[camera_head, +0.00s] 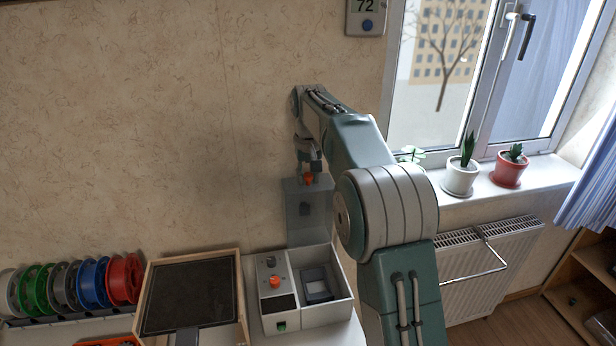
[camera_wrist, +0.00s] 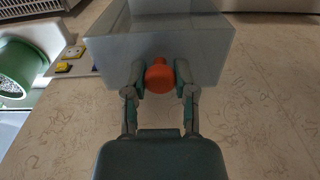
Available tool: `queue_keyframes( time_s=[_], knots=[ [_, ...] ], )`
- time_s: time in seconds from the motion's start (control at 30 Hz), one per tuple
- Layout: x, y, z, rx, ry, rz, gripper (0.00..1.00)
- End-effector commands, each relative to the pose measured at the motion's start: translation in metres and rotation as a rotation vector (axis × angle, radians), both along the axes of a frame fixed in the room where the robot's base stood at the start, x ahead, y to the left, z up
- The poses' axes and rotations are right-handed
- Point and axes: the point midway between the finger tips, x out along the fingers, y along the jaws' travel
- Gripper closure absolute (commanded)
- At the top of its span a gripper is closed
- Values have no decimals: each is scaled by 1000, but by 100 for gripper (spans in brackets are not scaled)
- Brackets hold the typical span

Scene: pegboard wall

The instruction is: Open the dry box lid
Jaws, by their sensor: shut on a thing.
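The dry box (camera_head: 338,303) is a white box on the surface at the lower middle of the head view. Its grey see-through lid (camera_head: 308,220) stands raised, roughly upright, at the box's back edge. The box's inside is open to view, with a dark-framed compartment on the right. My gripper (camera_head: 308,176) is at the lid's upper edge. In the wrist view my gripper (camera_wrist: 160,78) has its two fingers on either side of the lid's orange knob (camera_wrist: 159,74), shut on it. The lid (camera_wrist: 205,50) spreads beyond the fingers there.
A wood-framed dark panel (camera_head: 190,295) lies left of the box, with several coloured spools (camera_head: 90,280) farther left. An orange knob (camera_head: 274,282) stands on the box's left part. Potted plants (camera_head: 460,178) stand on the windowsill at the right, above a radiator (camera_head: 490,260).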

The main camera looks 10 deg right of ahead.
Motion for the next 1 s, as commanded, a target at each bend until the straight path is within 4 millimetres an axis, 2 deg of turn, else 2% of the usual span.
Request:
queue_keyframes(
  time_s=[0.07,0.1,0.17,0.63,0.77,1.0],
  knots=[
    [-1,1,-4,1,11,1,100],
    [-1,1,-4,1,11,1,56],
    [-1,1,-4,1,10,1,30],
    [0,0,5,0,0,0,30],
    [-1,0,25,0,-2,0,30],
    [-2,1,72,0,0,0,30]
  ],
)
